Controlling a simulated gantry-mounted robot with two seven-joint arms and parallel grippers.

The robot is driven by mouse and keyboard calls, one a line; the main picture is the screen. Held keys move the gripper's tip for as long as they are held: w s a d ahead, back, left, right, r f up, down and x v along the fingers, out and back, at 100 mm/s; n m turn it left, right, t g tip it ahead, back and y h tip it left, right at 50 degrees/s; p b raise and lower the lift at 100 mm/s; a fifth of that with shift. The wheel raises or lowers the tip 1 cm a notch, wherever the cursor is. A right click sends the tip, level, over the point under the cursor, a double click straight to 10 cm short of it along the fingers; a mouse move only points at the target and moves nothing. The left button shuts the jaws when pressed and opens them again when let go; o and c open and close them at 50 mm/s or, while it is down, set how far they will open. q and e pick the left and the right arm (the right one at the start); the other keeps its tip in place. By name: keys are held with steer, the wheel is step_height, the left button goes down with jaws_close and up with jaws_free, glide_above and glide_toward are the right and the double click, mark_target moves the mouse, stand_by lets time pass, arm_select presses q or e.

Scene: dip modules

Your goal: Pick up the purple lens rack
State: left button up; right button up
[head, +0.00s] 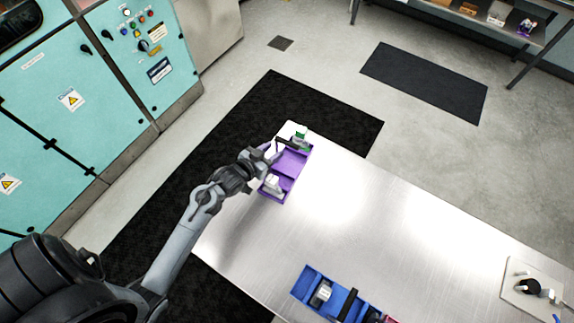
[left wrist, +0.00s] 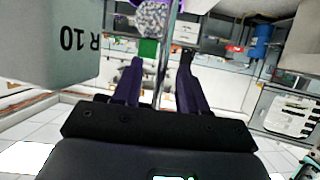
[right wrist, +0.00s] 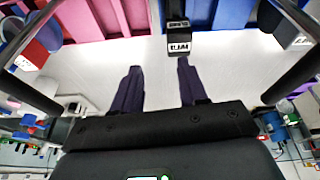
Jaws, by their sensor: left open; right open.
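The purple lens rack (head: 292,163) lies at the far left corner of the metal table, with several compartments. A green-and-white piece (head: 301,138) sits at its far end and a white piece (head: 273,185) at its near end. My left gripper (head: 276,150) is open at the rack's left side; I cannot tell whether it touches the rack. In the left wrist view a green block (left wrist: 149,47) and a speckled grey piece (left wrist: 153,18) show beyond the open fingers. My right gripper (right wrist: 159,66) is open and empty, hidden from the head view.
A blue rack (head: 308,272) with modules stands at the table's near edge. In the right wrist view a pink tray (right wrist: 105,18), a blue tray (right wrist: 215,15) and a dark labelled module (right wrist: 178,40) lie ahead. A white plate (head: 518,292) is at right. The table (head: 380,220) is clear mid-way.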

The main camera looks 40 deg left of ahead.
arm_select(q)
steer(key=shift+p+x, duration=0.35)
steer(key=shift+x, duration=2.1)
steer(key=shift+a, duration=0.1)
steer(key=shift+c, duration=0.2)
jaws_close()
steer(key=shift+r, duration=0.1)
